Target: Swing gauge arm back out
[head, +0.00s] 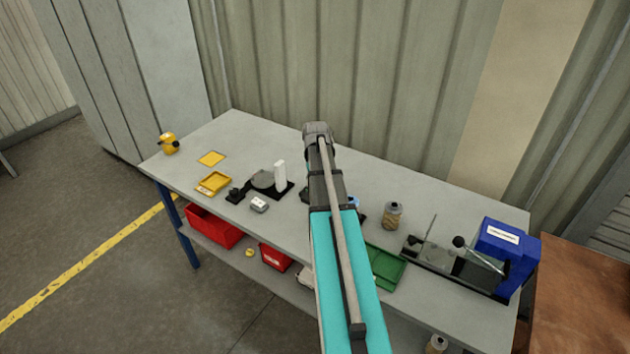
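I cannot tell for certain which part is the gauge arm. A black-based fixture (238,194) with a grey round disc (264,180) and a white upright block (280,175) stands left of my arm. At the right end of the table, another fixture has a black base (436,262), a clear upright plate, and a lever with a dark ball knob (459,242) beside a blue housing (505,240). My arm crosses the middle of the table and hides part of it. My gripper does not show; it is hidden behind my arm or out of view.
A filter cartridge (392,215) stands right of my arm, behind a green tray (385,266). A yellow tray (214,183), yellow square (211,158), yellow device (169,143) and small grey box (259,204) lie left. Red bins (213,227) sit on the lower shelf. The table's back left is clear.

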